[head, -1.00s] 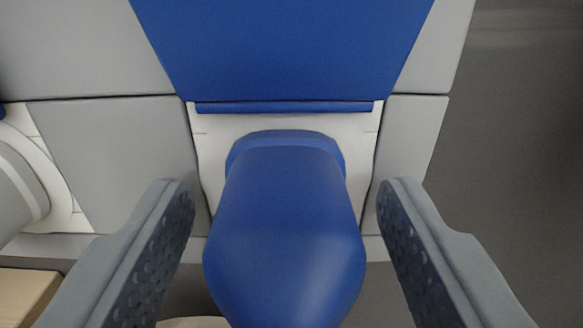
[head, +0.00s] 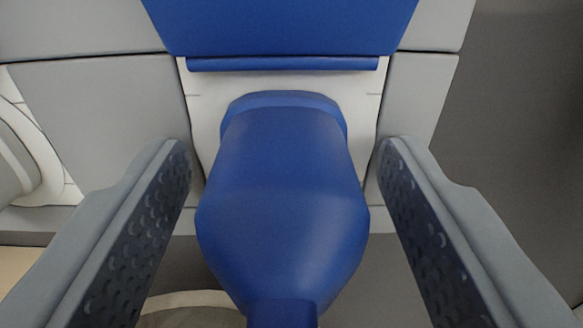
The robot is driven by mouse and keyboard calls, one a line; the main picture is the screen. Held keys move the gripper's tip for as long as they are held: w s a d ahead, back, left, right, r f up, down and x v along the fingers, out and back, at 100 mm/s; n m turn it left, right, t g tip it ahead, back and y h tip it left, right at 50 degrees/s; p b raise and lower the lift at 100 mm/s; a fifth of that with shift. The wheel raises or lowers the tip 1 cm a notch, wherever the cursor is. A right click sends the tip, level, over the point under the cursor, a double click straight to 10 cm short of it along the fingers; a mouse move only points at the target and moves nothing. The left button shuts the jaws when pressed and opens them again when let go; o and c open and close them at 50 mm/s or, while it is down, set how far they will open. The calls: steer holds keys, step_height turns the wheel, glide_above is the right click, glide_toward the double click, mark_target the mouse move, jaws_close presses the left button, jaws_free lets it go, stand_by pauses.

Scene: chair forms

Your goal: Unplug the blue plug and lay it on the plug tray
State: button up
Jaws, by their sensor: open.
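The blue plug (head: 283,200) is in the middle of the head view, its wide body toward me and its far end at a white socket plate (head: 208,120). A narrower blue neck shows at the bottom edge. My gripper (head: 284,155) is open, with one finger on each side of the plug. Gaps show between both fingers and the plug. The contact between plug and socket is hidden by the plug's body. I cannot make out the plug tray for certain.
A blue panel (head: 282,25) with a lip hangs above the socket plate. Grey panels (head: 100,115) flank it. A round white and grey part (head: 22,160) is at the left. A tan surface (head: 16,270) is at lower left. Dark grey floor is at the right.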

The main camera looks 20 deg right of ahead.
jaws_close()
steer(key=v, duration=0.6)
stand_by(1.4)
steer(key=shift+s, duration=0.15)
stand_by(0.4)
steer(key=shift+v, duration=2.4)
